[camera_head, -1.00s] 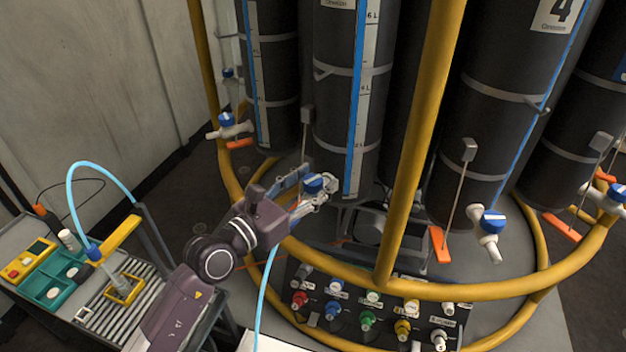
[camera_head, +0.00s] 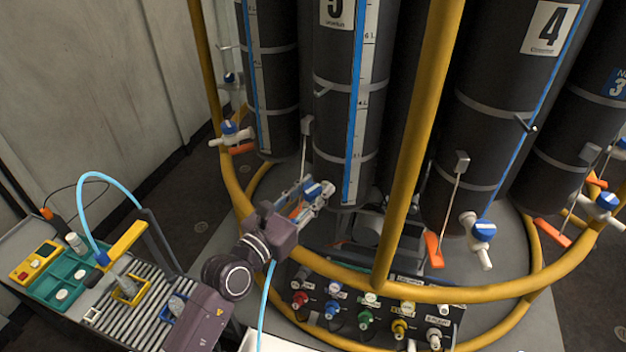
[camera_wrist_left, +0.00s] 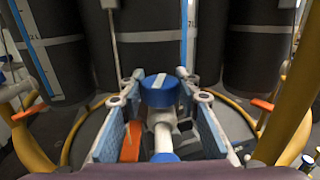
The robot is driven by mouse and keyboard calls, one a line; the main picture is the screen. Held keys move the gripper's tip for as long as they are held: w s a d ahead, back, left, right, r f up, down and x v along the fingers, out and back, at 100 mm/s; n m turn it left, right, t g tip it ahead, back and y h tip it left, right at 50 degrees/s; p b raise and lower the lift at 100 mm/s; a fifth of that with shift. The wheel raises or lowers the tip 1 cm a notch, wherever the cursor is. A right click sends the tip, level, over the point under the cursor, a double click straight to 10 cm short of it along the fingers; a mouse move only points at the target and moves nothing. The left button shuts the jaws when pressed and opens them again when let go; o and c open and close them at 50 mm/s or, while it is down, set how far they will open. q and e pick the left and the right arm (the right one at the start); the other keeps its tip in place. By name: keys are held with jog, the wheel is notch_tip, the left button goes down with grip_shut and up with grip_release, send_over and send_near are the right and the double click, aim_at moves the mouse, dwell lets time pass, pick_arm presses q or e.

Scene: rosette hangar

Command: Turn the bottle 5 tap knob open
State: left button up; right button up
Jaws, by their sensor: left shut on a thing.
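Bottle 5 (camera_head: 325,110) is a tall dark cylinder with a number label and a blue-and-white level strip. Its tap knob (camera_head: 313,189) is blue with a white stripe and sits low at the front of the bottle. My left gripper (camera_head: 311,196) is shut on this knob, one finger on each side. In the left wrist view the knob (camera_wrist_left: 159,91) is between the blue-padded fingers, its white stripe on top. The white tap body (camera_wrist_left: 163,130) runs below it toward the camera. My right gripper is not in view.
A yellow ring rail (camera_head: 330,268) and upright yellow post (camera_head: 412,150) stand close to my left arm. Bottle 4 (camera_head: 505,100) has a similar blue tap (camera_head: 483,230). A connector panel (camera_head: 385,318) is below. A roller bench (camera_head: 130,318) stands at left.

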pick_arm(q)
jog(key=shift+y, duration=0.3)
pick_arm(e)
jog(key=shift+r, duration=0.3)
pick_arm(q)
jog(key=o, duration=1.2)
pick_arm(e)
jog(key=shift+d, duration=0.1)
pick_arm(q)
jog(key=v, duration=1.2)
jog(key=shift+f, duration=0.15)
